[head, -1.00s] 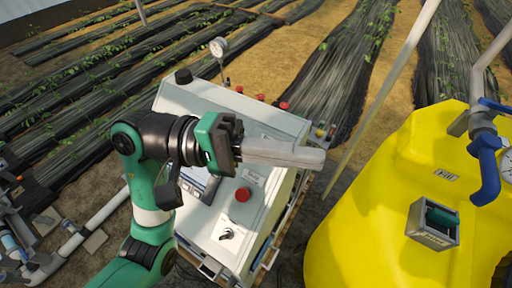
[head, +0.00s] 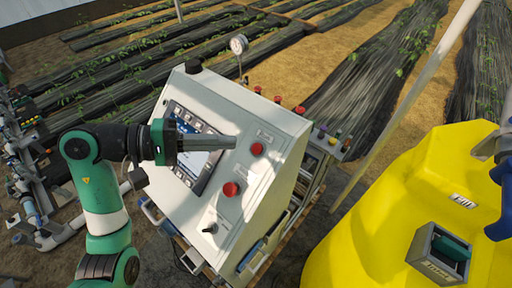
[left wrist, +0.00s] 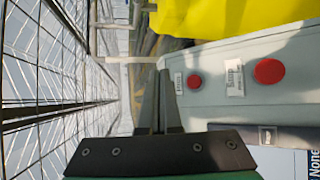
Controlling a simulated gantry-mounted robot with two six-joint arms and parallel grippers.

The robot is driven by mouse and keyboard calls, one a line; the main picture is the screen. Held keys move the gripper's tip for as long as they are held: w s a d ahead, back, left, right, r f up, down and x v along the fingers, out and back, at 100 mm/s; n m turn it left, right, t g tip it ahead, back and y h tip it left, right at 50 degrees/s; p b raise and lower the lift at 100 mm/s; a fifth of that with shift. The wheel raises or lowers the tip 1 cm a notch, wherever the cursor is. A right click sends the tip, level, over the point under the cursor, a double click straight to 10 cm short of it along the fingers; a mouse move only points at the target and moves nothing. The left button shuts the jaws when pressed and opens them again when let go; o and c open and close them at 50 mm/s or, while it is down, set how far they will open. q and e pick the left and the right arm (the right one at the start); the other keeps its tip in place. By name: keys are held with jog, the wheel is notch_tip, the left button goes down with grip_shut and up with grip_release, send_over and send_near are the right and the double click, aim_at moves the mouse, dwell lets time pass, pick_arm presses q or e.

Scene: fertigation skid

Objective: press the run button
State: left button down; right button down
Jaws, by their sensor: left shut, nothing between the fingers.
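The pale control cabinet (head: 245,215) stands in the middle of the head view. Its sloped face bears two red buttons, an upper one (head: 257,149) and a lower one (head: 231,189), each beside a small label. I cannot read which is the run button. Both also show in the left wrist view, one nearer my fingers (left wrist: 195,82) and one farther right (left wrist: 269,71). My left gripper (head: 235,143) is shut and empty, its tips over the panel just left of the upper button, apparently apart from it. My right gripper is not in view.
A screen (head: 192,147) and a black switch (head: 210,228) share the panel. Several small red knobs line the cabinet's back edge, near a gauge (head: 238,44). A yellow tank (head: 370,225) with a grey box (head: 439,254) stands at the right. Pipes (head: 75,232) lie at the left.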

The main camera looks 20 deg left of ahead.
aim_at(257, 149)
pick_arm(q)
jog(key=w+f+b, duration=0.1)
jog(key=f, duration=0.1)
jog(key=w+d+f+b, duration=0.1)
jog(key=w+f, duration=0.1)
jog(key=w+f+b, duration=0.1)
jog(key=f, duration=0.1)
jog(key=shift+w+d+b, duration=0.25)
jog(key=shift+d+b, duration=0.05)
jog(key=shift+d, duration=0.1)
jog(key=shift+w+d+f+b, duration=0.15)
jog(key=shift+w+f+b, duration=0.1)
jog(key=shift+w+b, duration=0.2)
dwell(1.4)
jog(key=shift+w+d+f+b, duration=0.15)
jog(key=shift+w+f+b, duration=0.15)
jog(key=shift+b, duration=0.5)
jog(key=shift+w+f+b, duration=0.25)
jog(key=shift+f+b, duration=0.05)
jog(key=shift+b, duration=0.15)
jog(key=shift+s+r, duration=0.1)
jog(key=shift+r, duration=0.05)
dwell(0.5)
jog(key=shift+s+r, duration=0.4)
jog(key=shift+r, duration=0.05)
